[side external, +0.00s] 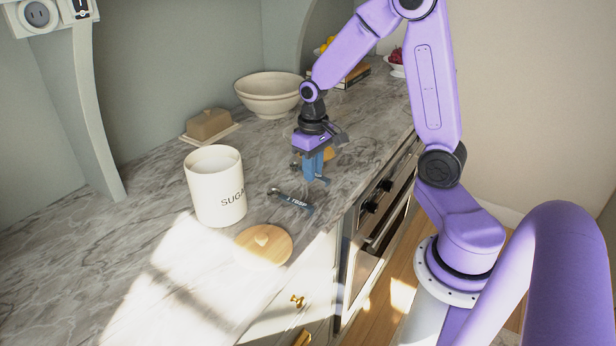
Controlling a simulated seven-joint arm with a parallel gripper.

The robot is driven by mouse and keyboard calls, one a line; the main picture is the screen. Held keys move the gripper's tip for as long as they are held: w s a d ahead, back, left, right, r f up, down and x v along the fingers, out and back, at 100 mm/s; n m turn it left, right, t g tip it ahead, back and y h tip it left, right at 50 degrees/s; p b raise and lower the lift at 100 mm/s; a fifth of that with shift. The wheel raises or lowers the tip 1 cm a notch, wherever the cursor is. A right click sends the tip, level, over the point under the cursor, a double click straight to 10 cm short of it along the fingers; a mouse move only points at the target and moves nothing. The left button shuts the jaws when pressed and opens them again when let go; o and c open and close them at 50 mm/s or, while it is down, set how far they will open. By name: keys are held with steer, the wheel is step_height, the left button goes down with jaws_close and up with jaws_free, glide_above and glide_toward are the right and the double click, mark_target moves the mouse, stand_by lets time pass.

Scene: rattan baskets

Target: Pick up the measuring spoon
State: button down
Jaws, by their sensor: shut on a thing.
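A dark measuring spoon (292,201) marked "1 TBSP" shows on the marble counter, right of the white sugar canister and behind the round wooden lid. My gripper (321,181) points down just behind and to the right of this spoon, with a visible gap between its blue fingertips and the spoon's handle. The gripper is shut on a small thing. What it holds is mostly hidden by the fingers; a small dark part sticks out at their left, and I cannot tell what it is.
The white sugar canister (215,186) stands open at the left. The round wooden lid (263,246) lies near the counter's front edge. A butter dish (208,124) and stacked bowls (270,94) stand farther back. An oven (378,205) is below the counter's edge.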

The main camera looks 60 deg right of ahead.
steer(key=s+r, duration=0.1)
steer(key=r, duration=0.1)
steer(key=s+a+r, duration=0.1)
steer(key=s+r, duration=0.1)
steer(key=shift+s+r, duration=0.15)
steer(key=s+a+r, duration=0.2)
steer(key=s+r, duration=0.1)
steer(key=s, duration=0.5)
steer(key=shift+s+r, duration=0.3)
steer(key=w+a+r+m+g+y, duration=0.1)
steer(key=w+a+r+m+y, duration=0.2)
steer(key=w, duration=0.5)
steer(key=w+a+r+m+g+y, duration=0.2)
steer(key=w+a+r+m+y, duration=0.1)
steer(key=w+a, duration=0.4)
steer(key=w+a+r+m+g+y, duration=0.2)
steer(key=w+a+r+m+y, duration=0.1)
steer(key=w, duration=0.8)
step_height(320, 180, up, 3)
steer(key=shift+w+a+r+m, duration=0.1)
steer(key=shift+w+a+m, duration=0.1)
steer(key=shift+a+m, duration=0.75)
